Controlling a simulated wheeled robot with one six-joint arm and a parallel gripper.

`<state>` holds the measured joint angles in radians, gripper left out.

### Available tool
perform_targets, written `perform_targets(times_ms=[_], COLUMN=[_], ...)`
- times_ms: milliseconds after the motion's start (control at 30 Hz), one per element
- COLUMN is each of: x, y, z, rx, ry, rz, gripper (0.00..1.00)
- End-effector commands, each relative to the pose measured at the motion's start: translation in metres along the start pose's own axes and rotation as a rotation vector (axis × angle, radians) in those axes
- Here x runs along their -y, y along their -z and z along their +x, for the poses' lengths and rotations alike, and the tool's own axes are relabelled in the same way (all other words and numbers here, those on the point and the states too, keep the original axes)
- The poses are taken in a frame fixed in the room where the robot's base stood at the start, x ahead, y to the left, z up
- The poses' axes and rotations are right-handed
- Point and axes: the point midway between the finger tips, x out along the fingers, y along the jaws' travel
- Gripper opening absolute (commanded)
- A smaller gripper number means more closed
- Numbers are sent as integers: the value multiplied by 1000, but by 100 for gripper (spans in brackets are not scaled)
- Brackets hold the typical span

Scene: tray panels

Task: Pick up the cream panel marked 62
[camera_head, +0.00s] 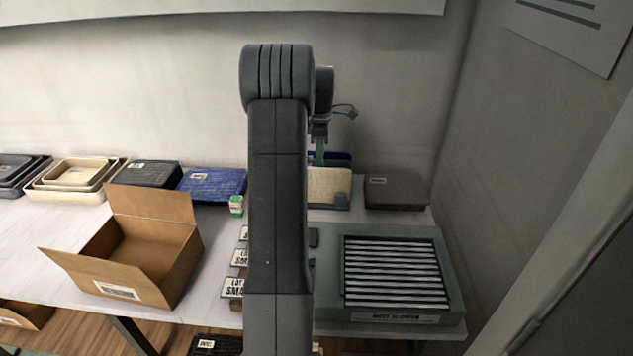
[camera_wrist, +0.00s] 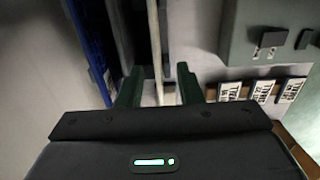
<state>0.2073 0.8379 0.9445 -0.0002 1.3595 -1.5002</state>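A cream panel (camera_head: 328,187) stands near the back of the table, partly hidden behind my arm in the head view. It carries a small label at its lower right, too small to read. In the wrist view the cream panel (camera_wrist: 155,40) shows as a thin upright edge between the two green fingers of my gripper (camera_wrist: 159,90). The fingers are open, with gaps on both sides of the edge. In the head view my gripper (camera_head: 318,157) is just above the panel's top edge.
A blue panel (camera_wrist: 92,45) and dark panels stand left of the cream one in the wrist view. A dark grey box (camera_head: 395,191) stands to the right. A slatted unit (camera_head: 455,290) is in front. An open cardboard box (camera_head: 150,245) and stacked trays (camera_head: 75,175) are left.

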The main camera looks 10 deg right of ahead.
Motion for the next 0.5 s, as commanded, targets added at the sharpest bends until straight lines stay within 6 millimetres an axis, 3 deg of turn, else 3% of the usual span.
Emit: perform_targets(times_ms=[200, 500], x=[1, -1], y=[0, 1], z=[44, 70], rx=[0, 0], ry=[5, 3], rz=[1, 2], gripper=[33, 33])
